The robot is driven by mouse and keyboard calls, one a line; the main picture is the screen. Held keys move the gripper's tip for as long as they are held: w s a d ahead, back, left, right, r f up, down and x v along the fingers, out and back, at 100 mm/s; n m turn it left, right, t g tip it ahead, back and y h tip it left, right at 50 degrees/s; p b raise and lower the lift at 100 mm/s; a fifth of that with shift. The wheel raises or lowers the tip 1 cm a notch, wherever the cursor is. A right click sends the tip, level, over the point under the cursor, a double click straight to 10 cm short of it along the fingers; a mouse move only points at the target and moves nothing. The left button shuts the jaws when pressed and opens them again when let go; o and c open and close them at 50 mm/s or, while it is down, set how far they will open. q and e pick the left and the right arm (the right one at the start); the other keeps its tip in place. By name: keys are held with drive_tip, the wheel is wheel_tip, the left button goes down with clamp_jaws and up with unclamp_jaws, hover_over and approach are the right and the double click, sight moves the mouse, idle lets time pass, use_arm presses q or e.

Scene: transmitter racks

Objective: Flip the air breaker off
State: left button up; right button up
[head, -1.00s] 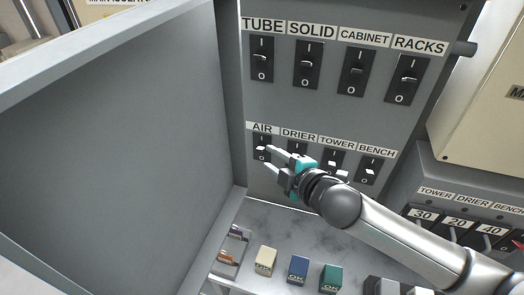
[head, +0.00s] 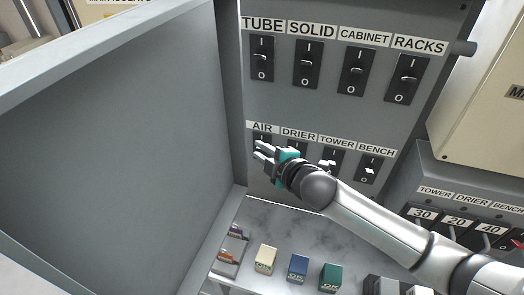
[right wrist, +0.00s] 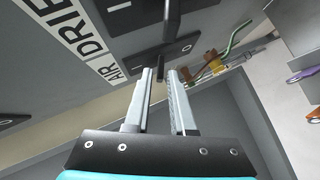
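The air breaker (right wrist: 183,46) is a dark plate with a lever, first in the lower row on the grey panel; its AIR label (head: 262,127) shows in the head view. My right gripper (head: 259,150) is in front of this breaker and covers most of it. In the right wrist view its two grey fingers (right wrist: 163,75) are a narrow gap apart, with the dark air lever at their tips. I cannot tell whether they touch it. The lever's position is hard to read. My left gripper is not in view.
The drier breaker (head: 298,143) is close on the right, with the bench breaker (head: 368,169) further along. A row of larger breakers, such as the tube breaker (head: 262,60), is above. A grey side wall (head: 110,150) stands left. Small blocks such as a cream one (head: 265,260) stand on the shelf below.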

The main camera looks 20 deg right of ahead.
clamp_jaws()
idle(0.3)
drive_tip(key=shift+f+n+t+y+b, duration=0.35)
drive_tip(key=shift+f+n+t+b, duration=0.7)
drive_tip(key=shift+b, duration=3)
drive_tip(key=shift+f+n+t+y+b, duration=0.35)
drive_tip(key=shift+n+t+b, duration=1.25)
drive_tip(key=shift+b, duration=2.4)
drive_tip(key=shift+f+n+t+y+b, duration=0.3)
drive_tip(key=shift+f+n+t+b, duration=0.7)
drive_tip(key=shift+b, duration=3.05)
drive_tip(key=shift+r+n, duration=0.35)
drive_tip(key=shift+n, duration=0.2)
drive_tip(key=shift+o, duration=1.6)
unclamp_jaws()
